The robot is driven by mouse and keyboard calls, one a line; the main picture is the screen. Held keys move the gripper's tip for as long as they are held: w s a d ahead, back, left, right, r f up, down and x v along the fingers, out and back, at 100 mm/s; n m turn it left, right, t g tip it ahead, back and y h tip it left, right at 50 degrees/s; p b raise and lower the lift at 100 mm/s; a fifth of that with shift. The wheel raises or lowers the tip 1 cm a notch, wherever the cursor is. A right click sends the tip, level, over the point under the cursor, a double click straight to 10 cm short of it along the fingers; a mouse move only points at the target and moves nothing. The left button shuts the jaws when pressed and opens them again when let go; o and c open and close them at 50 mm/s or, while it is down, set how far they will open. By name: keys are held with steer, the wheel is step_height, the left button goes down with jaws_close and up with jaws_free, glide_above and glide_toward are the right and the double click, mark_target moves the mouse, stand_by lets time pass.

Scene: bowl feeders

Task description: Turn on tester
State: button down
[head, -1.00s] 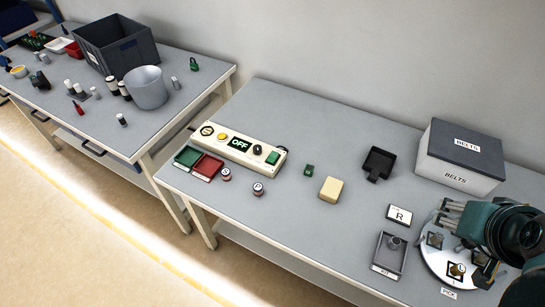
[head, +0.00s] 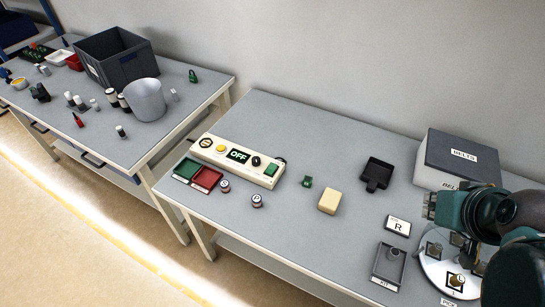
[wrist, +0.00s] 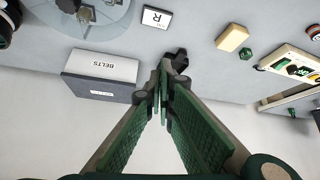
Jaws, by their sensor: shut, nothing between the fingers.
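The tester is a long cream panel (head: 211,158) on the near table in the head view. Its display (head: 238,156) reads OFF. It carries a yellow button (head: 221,149), a black knob (head: 256,161) and a green button (head: 270,170). In the wrist view part of the tester (wrist: 285,52) shows at the right edge. My gripper (head: 430,206) is in front of the belts box at the right, well away from the tester. In the wrist view its fingers (wrist: 160,68) meet, empty.
The belts box (head: 458,160) stands at the back right. A round plate (head: 432,268) with parts lies below my arm. A black tray (head: 376,174), a cream block (head: 328,201) and a small green part (head: 307,182) lie between my gripper and the tester.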

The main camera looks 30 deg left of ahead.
steer(key=w+a+f+n+g+y+p, duration=0.1)
steer(key=a+n, duration=0.4)
steer(key=a, duration=0.8)
steer(key=w+a+f+n+g+y+p, duration=0.1)
steer(key=a+n, duration=0.5)
steer(key=a, duration=0.7)
steer(key=w+a+f+n+g+y+p, duration=0.1)
steer(key=a+f+n+y, duration=0.3)
steer(key=a, duration=1)
steer(key=shift+w+n+g+y+p, duration=0.3)
steer(key=shift+w+n+y+p, duration=0.05)
steer(key=shift+w+n+y, duration=0.5)
steer(key=shift+w, duration=0.1)
steer(key=b, duration=0.2)
glide_above(272, 166)
steer(key=s, duration=0.1)
step_height(272, 166, down, 6)
steer(key=shift+s+d+f, duration=0.15)
steer(key=shift+f, duration=0.05)
steer(key=shift+w+f+b, duration=0.25)
steer(key=shift+f+b, duration=0.05)
steer(key=shift+f, duration=0.3)
steer(key=shift+w+f+b, duration=0.2)
steer(key=shift+f+b, duration=0.05)
steer(key=shift+f, duration=0.3)
steer(key=shift+w+f, duration=0.3)
steer(key=shift+f, duration=0.45)
